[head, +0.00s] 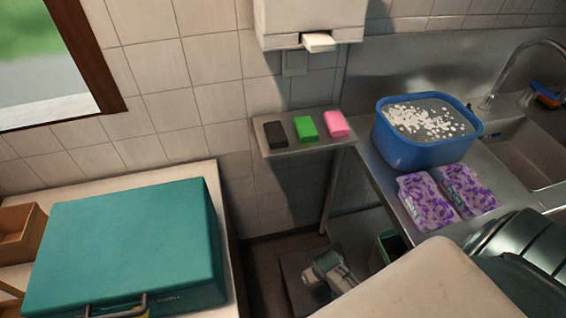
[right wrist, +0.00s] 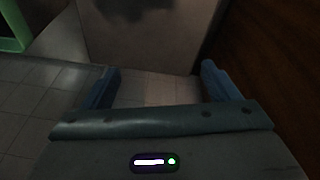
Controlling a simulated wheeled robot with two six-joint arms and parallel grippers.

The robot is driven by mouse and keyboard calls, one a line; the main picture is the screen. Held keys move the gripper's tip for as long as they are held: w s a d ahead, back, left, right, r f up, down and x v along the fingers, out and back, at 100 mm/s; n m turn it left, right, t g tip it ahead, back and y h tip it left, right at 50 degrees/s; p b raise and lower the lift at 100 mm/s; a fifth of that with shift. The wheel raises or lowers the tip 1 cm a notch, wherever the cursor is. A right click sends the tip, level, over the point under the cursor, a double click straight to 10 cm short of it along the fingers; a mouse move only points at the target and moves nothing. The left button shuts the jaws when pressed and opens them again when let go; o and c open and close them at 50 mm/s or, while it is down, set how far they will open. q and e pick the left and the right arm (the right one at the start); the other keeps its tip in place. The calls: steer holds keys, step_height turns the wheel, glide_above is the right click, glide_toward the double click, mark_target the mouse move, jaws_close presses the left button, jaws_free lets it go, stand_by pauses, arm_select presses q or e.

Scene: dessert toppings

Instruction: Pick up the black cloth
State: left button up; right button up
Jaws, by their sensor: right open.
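The black cloth (head: 275,134) is a small folded block at the left end of a small wall shelf (head: 290,148). A green cloth (head: 306,128) and a pink cloth (head: 336,124) lie to its right on the same shelf. My right gripper (right wrist: 158,76) shows in the right wrist view with its two blue fingers apart and nothing between them. The black cloth is not in that view, and the gripper is away from it. My left gripper is in neither view.
A teal case (head: 130,245) rests on the left counter (head: 225,215). A blue tub (head: 415,150) of water with white bits and two purple-patterned packs (head: 428,203) stand by the sink (head: 525,150). A white dispenser (head: 310,20) hangs above the shelf.

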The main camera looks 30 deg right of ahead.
steer(key=w+r+p, duration=0.1)
steer(key=w+r, duration=0.9)
steer(key=w, duration=0.1)
steer(key=m+t+p, duration=0.2)
steer(key=m+p, duration=0.1)
glide_toward(276, 132)
steer(key=p+x, duration=0.2)
steer(key=x, duration=0.2)
steer(key=shift+p, duration=0.4)
steer(key=shift+w+f+p, duration=0.1)
steer(key=shift+f+p, duration=0.15)
steer(key=shift+p, duration=0.05)
steer(key=p+x, duration=0.2)
steer(key=x, duration=0.1)
steer(key=shift+w+f, duration=0.15)
steer(key=shift+w+d+f, duration=0.1)
steer(key=shift+w+f, duration=0.15)
steer(key=shift+f, duration=0.4)
steer(key=shift+f, duration=0.2)
